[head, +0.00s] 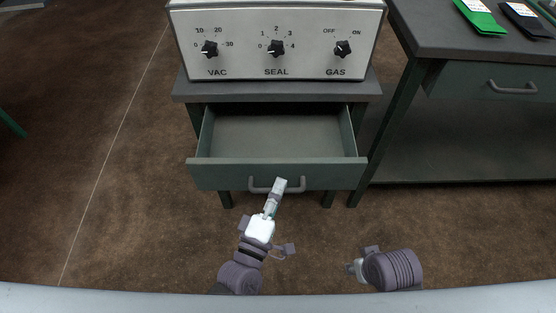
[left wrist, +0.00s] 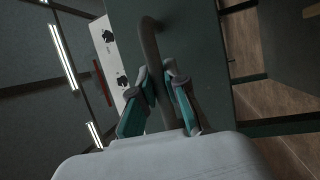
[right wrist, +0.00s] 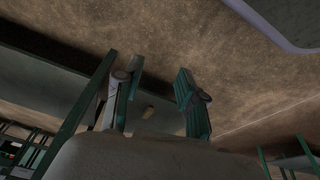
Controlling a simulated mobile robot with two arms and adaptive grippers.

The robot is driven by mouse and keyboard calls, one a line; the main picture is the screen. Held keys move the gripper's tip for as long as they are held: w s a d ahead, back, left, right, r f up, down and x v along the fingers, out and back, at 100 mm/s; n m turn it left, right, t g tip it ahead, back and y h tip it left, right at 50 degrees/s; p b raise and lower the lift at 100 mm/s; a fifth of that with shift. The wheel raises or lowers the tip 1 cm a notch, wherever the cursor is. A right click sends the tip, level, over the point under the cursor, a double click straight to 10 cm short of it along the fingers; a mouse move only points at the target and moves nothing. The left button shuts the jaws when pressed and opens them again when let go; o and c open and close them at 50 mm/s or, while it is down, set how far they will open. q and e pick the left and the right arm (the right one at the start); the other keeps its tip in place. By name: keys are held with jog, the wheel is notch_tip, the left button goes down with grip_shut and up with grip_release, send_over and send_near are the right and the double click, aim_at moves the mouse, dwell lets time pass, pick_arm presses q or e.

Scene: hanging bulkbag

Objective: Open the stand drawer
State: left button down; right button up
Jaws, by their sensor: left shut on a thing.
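The stand drawer (head: 225,178) is pulled out from under the machine and its empty inside shows in the head view. Its grey bar handle (head: 299,185) is on the front. My left gripper (head: 278,187) is at the handle, and in the left wrist view its fingers (left wrist: 166,92) lie on either side of the handle bar (left wrist: 149,45), shut on it. My right gripper (head: 352,268) is low at the right in the head view, away from the drawer. In the right wrist view its fingers (right wrist: 158,85) are apart with nothing between them.
A sealing machine (head: 276,40) with VAC, SEAL and GAS knobs stands on the stand (head: 180,88). To the right is a workbench (head: 425,35) with a closed drawer (head: 490,90), a green packet (head: 480,17) and a black packet (head: 527,18). The brown floor (head: 110,180) is clear at left.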

pick_arm(q)
jog(key=s+p, duration=0.1)
jog(key=s, duration=0.9)
pick_arm(e)
notch_tip(320, 180, down, 6)
jog(key=shift+s+f, duration=0.15)
jog(key=shift+f, duration=0.1)
pick_arm(q)
jog(key=c, duration=1.2)
grip_release()
pick_arm(e)
jog(key=shift+a, duration=0.1)
pick_arm(q)
jog(key=v, duration=1.2)
jog(key=shift+f, duration=0.1)
